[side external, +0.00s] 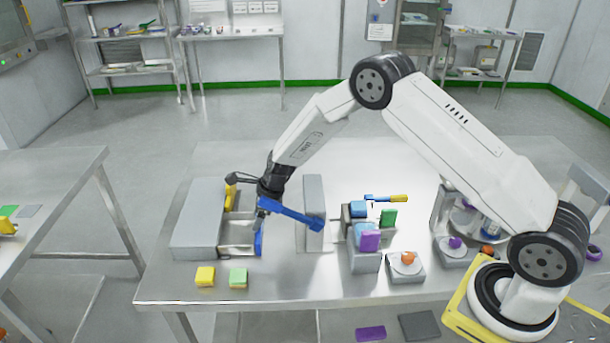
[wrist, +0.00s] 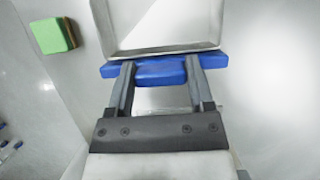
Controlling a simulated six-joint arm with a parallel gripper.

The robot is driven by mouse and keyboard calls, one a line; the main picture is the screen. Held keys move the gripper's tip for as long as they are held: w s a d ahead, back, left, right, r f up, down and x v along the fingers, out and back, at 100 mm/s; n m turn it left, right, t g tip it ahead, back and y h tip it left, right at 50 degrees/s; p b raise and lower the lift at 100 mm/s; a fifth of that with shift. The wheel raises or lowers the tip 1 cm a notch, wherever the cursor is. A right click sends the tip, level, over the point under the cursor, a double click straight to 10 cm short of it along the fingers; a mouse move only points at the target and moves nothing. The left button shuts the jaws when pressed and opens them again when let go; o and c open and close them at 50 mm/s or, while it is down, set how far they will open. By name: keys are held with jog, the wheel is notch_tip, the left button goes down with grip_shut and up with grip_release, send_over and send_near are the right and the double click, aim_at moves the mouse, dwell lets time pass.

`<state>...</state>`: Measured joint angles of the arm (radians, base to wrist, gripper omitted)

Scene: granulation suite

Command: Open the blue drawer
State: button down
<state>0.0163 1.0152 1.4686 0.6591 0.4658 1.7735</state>
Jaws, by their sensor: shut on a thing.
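The blue drawer shows in the side external view with its blue front (side external: 258,243) standing out to the right of the grey cabinet (side external: 200,220). A gap holding the pale drawer tray lies between them, so the drawer is open. In the wrist view my gripper (wrist: 160,72) is shut on the handle of the blue front (wrist: 211,61), one finger at each side of the handle's raised middle. The pale tray (wrist: 165,50) beyond it looks empty where it shows. In the side external view my gripper's fingertips are partly hidden.
A yellow drawer front (side external: 230,197) is on the same cabinet. A yellow block (side external: 205,276) and a green sponge (side external: 238,277) lie in front. A grey upright panel (side external: 314,210) stands right of the gripper. Containers with coloured items (side external: 365,262) stand farther right.

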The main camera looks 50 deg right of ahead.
grip_release()
jog(key=shift+r, duration=0.1)
jog(key=v, duration=0.7)
jog(key=shift+r, duration=0.3)
dwell(0.5)
jog(key=s+r+n+t+h, duration=0.1)
jog(key=s+r+n+h, duration=0.1)
jog(key=s+r+n, duration=0.8)
jog(key=s+d+f+n+g+h, duration=0.1)
jog(key=s+d+f+n, duration=0.1)
jog(key=s+n, duration=1.4)
jog(key=shift+s+f+n+g, duration=0.2)
jog(key=shift+f+n+g, duration=0.1)
jog(key=shift+n, duration=0.2)
